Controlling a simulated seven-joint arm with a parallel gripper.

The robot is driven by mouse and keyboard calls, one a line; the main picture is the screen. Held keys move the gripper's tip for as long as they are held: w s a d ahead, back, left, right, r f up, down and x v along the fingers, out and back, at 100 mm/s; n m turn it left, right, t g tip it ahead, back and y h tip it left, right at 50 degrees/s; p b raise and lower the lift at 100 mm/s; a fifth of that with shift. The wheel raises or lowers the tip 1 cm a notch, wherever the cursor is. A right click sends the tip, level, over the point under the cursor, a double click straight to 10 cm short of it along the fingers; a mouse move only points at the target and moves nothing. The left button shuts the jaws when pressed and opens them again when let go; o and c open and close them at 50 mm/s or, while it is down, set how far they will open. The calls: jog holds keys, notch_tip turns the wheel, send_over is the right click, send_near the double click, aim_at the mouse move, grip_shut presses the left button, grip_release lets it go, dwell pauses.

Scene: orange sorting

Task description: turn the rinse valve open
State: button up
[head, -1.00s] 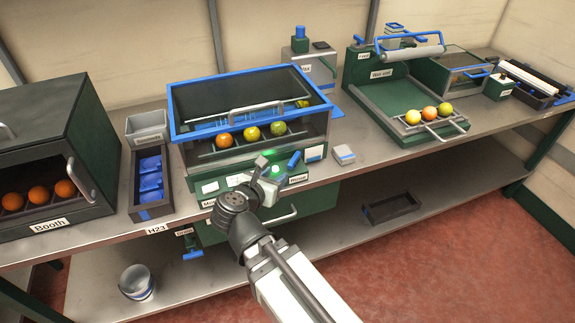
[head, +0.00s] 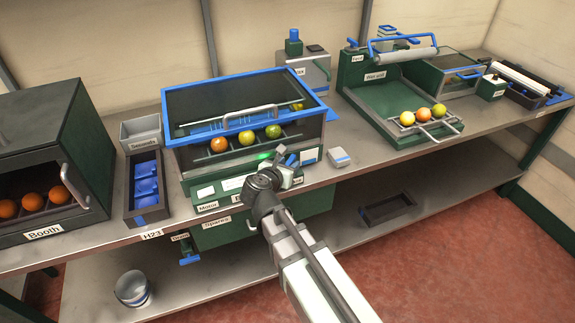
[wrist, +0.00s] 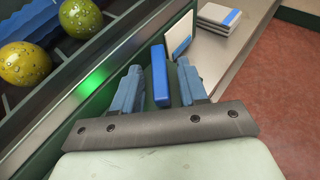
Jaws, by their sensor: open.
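The rinse valve's blue lever (wrist: 160,76) stands on the front panel of the washing machine, below and right of the green lamp. In the wrist view it is between the two fingers of my gripper (wrist: 160,67), with a gap visible on each side. My gripper is open and not closed on the lever. In the head view my gripper (head: 287,156) is at the right part of the panel and covers most of the lever and its label.
The blue-framed washer cover (head: 245,100) with several fruits behind it is just above and left. A green lamp (wrist: 92,80) glows beside the fingers. The booth (head: 50,150) stands far left.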

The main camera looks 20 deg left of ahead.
jog(key=shift+w, duration=0.1)
jog(key=shift+c, duration=0.2)
grip_shut()
jog(key=shift+d, duration=0.15)
dwell(0.3)
jog(key=n+y, duration=0.2)
jog(key=shift+d+y, duration=0.2)
jog(key=shift+y, duration=0.1)
jog(key=shift+n+g+y, duration=0.6)
jog(key=shift+n+y, duration=0.9)
jog(key=shift+y, duration=0.1)
jog(key=shift+n+g+y, duration=0.4)
jog(key=shift+n+y, duration=0.2)
jog(key=shift+o, duration=0.2)
grip_release()
